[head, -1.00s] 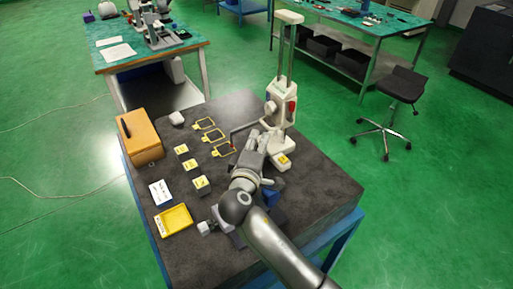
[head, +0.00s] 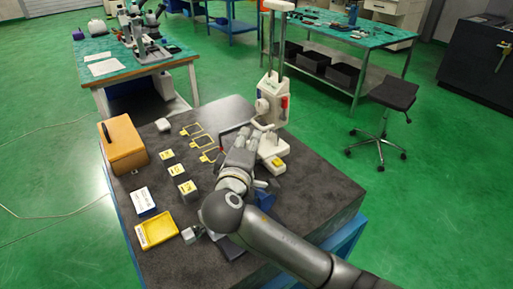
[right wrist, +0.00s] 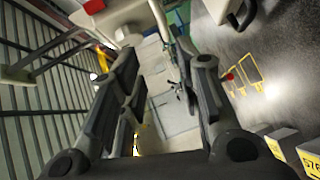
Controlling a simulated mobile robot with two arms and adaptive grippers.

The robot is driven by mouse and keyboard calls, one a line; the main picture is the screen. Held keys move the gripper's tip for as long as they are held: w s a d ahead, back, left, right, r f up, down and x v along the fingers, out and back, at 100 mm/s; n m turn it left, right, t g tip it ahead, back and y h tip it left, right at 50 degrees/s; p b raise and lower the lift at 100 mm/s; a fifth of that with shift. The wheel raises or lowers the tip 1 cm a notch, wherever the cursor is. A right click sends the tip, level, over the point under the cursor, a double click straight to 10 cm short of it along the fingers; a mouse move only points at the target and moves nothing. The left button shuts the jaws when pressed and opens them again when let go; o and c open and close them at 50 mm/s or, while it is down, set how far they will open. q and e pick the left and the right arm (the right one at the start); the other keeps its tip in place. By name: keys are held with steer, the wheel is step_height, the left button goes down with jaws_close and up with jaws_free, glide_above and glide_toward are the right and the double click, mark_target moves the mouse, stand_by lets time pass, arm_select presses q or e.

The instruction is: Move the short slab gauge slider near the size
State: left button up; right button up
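The white height gauge (head: 268,108), with tall twin posts and a red part on its side, stands at the back of the dark table. It is the only gauge I make out; which part is the short slab gauge slider I cannot tell. My right gripper (head: 243,140) is just in front of it, partly hiding its lower part. In the right wrist view my right gripper (right wrist: 165,75) has its fingers wide apart, with pale gauge structure beyond and between them. Whether a finger touches it I cannot tell. A red-tipped thin arm (right wrist: 229,75) shows to the right. My left gripper is not in view.
Grey blocks with yellow labels (head: 187,187) stand in a row on the dark table (head: 190,270), left of my arm. Yellow outlines (head: 202,142) lie behind them.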

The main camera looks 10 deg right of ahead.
mark_target(267, 102)
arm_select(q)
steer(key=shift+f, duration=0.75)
arm_select(e)
steer(key=f+x, duration=0.1)
steer(key=x, duration=0.9)
steer(key=shift+d, duration=0.35)
steer(key=shift+s, duration=0.15)
jaws_close()
